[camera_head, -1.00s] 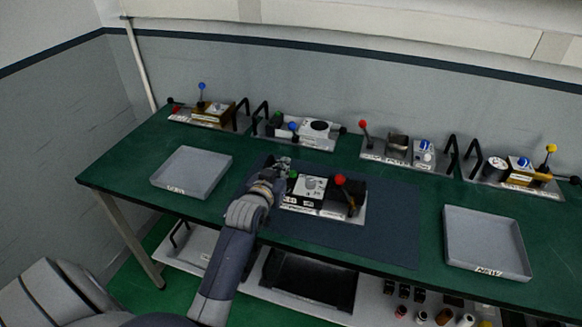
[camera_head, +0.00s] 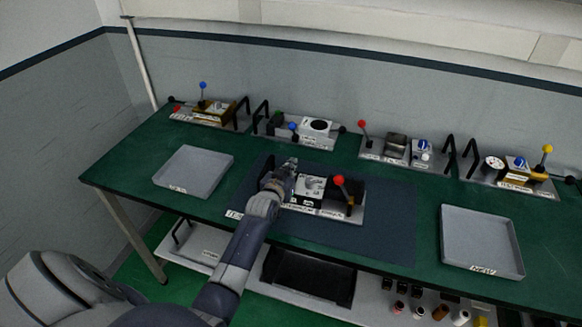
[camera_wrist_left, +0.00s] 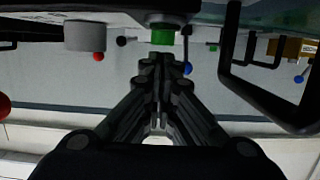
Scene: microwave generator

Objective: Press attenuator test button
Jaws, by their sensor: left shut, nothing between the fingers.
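The test unit (camera_head: 318,190) sits on the dark mat, with a pale box, dark blocks and a red-knobbed lever (camera_head: 339,181). In the head view my left gripper (camera_head: 291,166) is shut and empty at the left end of this unit, hiding its green button. In the left wrist view, which is upside down, the green button (camera_wrist_left: 162,35) shows just beyond the closed fingertips (camera_wrist_left: 163,62). A small gap seems to separate them; contact cannot be confirmed. The grey round knob (camera_wrist_left: 85,36) is beside it. Which button is the attenuator test is not readable.
A grey tray (camera_head: 168,187) lies at the left and another tray (camera_head: 447,245) marked NEW at the right. Several units with knobs and handles line the back of the green table (camera_head: 395,177). A black handle (camera_wrist_left: 226,60) stands near the fingers in the wrist view.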

